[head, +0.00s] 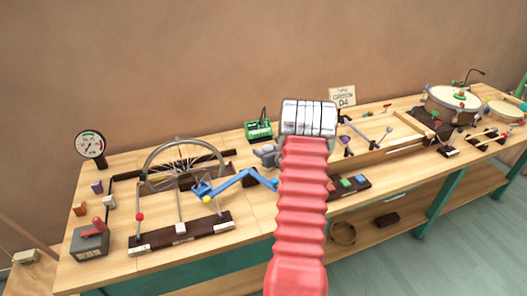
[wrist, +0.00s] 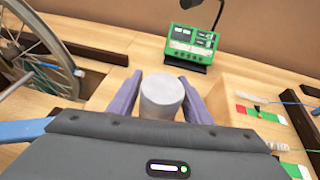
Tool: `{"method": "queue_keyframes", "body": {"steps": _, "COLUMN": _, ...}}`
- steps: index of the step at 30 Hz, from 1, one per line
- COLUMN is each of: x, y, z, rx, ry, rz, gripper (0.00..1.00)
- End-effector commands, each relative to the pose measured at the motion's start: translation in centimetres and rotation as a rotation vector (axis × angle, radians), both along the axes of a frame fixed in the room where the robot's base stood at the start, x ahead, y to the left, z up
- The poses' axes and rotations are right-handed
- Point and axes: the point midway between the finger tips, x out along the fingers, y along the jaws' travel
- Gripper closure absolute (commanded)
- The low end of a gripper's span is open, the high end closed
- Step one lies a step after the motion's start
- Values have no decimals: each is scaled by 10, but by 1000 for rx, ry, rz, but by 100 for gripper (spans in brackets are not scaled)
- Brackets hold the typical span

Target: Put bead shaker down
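The bead shaker looks like a plain pale grey cylinder (wrist: 161,98), seen from above in the wrist view. My gripper (wrist: 162,92) has one purple-grey finger on each side of it, and the fingers appear to press against its sides. The lower part of the shaker is hidden by the gripper housing. In the head view my gripper (head: 268,154) is small, over the middle of the workbench (head: 255,205), just left of a red ribbed column. I cannot tell whether the shaker's base touches the bench top.
A green device (wrist: 192,44) stands behind the gripper. A spoked wheel (head: 180,163) in a frame is to the left. A wooden box (wrist: 240,105) with coloured tabs is close on the right. Bare wood shows between wheel and box. A dial gauge (head: 90,146) stands far left.

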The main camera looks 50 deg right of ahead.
Motion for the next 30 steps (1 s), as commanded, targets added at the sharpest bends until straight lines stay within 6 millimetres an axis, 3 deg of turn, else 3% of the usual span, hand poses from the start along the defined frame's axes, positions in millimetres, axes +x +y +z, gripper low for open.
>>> {"method": "queue_keyframes", "body": {"steps": 4, "x": 0, "y": 0, "z": 0, "rx": 0, "ry": 0, "rz": 0, "gripper": 45}}
{"method": "queue_keyframes", "body": {"steps": 17, "x": -6, "y": 2, "z": 5, "rx": 0, "ry": 0, "rz": -1, "gripper": 45}}
{"method": "queue_keyframes", "body": {"steps": 30, "x": -61, "y": 23, "z": 30, "rx": -1, "ry": 0, "rz": -2, "gripper": 45}}
